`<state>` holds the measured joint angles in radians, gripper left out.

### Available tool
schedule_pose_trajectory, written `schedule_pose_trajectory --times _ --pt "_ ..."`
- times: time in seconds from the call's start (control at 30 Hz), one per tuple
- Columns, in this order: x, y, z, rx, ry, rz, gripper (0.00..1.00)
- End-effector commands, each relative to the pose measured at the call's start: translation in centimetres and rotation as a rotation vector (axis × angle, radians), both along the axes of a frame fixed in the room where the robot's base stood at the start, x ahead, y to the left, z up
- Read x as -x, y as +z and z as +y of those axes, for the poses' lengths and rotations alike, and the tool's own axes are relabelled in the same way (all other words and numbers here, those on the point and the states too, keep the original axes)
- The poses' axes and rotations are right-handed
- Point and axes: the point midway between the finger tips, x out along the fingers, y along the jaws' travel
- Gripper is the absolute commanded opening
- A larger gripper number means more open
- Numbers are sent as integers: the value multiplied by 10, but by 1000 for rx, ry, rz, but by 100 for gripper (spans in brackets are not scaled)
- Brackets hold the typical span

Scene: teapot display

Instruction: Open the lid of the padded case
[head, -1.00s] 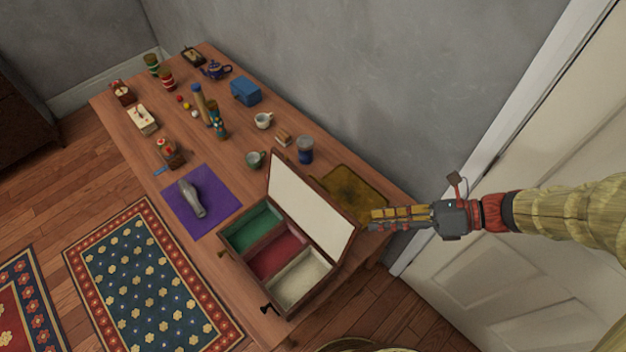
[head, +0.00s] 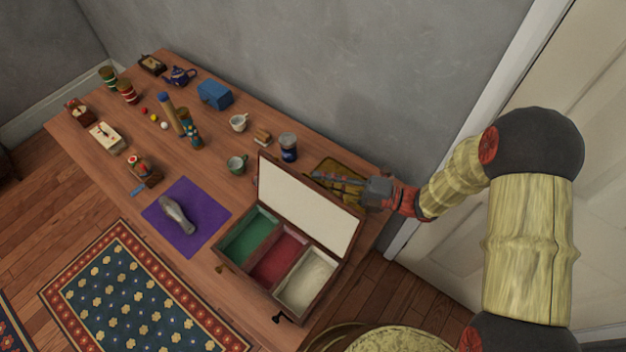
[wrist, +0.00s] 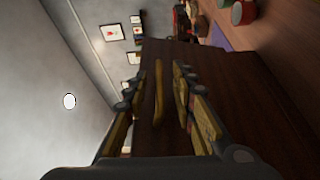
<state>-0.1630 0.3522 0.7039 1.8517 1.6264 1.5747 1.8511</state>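The padded case (head: 232,272) is a dark wooden box at the near right of the table, with green, red and cream padded compartments. Its lid (head: 308,208) stands raised at the back, cream lining toward the compartments. My gripper (head: 322,180) is just behind the lid's upper edge, on the wall side, fingers pointing left. Whether it touches the lid is not clear. In the wrist view the fingers (wrist: 155,105) are apart, with a dark brown wooden surface, probably the lid's back, close by. A thin yellow strip shows between them; I cannot tell what it is.
A yellow-brown tray (head: 340,170) lies behind the lid, under my gripper. A purple cloth (head: 160,222) lies left of the case. The grey wall (head: 330,70) is close behind.

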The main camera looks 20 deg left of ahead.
Motion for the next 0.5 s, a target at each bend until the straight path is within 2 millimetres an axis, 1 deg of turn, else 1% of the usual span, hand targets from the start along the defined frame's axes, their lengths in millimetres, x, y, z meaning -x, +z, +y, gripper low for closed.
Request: schedule_pose_trajectory --times 0.03,0.1,0.2,0.5 --pt "2 -1 7 1 4 -1 26" --pt "2 -1 14 1 2 0 26" --pt "3 -1 21 1 2 -1 26" --pt "3 1 24 1 0 -1 26"
